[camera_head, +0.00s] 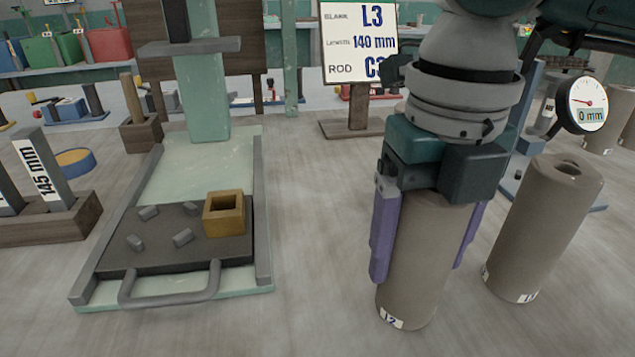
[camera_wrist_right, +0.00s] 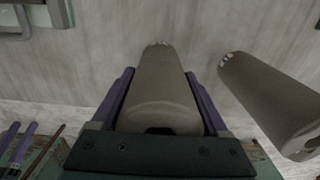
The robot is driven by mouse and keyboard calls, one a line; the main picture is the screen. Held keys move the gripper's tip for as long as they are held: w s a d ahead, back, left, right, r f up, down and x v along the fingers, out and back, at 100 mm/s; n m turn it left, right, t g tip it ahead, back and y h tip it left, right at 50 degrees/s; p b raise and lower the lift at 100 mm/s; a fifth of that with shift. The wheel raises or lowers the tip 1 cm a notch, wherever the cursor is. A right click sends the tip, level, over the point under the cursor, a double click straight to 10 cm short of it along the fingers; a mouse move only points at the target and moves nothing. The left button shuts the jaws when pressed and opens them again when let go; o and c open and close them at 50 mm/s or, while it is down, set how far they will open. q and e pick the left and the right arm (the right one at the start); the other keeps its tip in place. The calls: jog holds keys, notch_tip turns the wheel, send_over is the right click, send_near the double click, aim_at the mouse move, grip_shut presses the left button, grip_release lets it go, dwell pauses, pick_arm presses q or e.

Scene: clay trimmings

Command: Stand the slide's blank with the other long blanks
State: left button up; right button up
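A tall grey-brown cylinder blank (camera_head: 418,262) with a small tag at its foot, seemingly L2, stands upright between the purple fingers of my right gripper (camera_head: 425,240). The fingers lie against both its sides and look shut on it. The wrist view shows the same blank (camera_wrist_right: 160,90) between the fingers (camera_wrist_right: 160,85). I cannot tell if its foot touches the table. A second similar blank (camera_head: 545,228), with a hole in its top, stands to the right, apart from the gripper; it also shows in the wrist view (camera_wrist_right: 270,100). My left gripper is not in view.
At left, a dark tray (camera_head: 175,258) with a handle holds clay bits and a hollow ochre block (camera_head: 224,214). A wooden rack (camera_head: 50,222) holds a 145 mm plate. A sign (camera_head: 360,42) reads L3, 140 mm. A dial gauge (camera_head: 586,103) reads 0 mm. The table between tray and blanks is clear.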

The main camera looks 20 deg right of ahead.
jog(key=o, duration=0.3)
jog(key=shift+r, duration=0.1)
notch_tip(320, 180, up, 12)
jog(key=shift+r+p, duration=0.1)
jog(key=shift+p, duration=0.55)
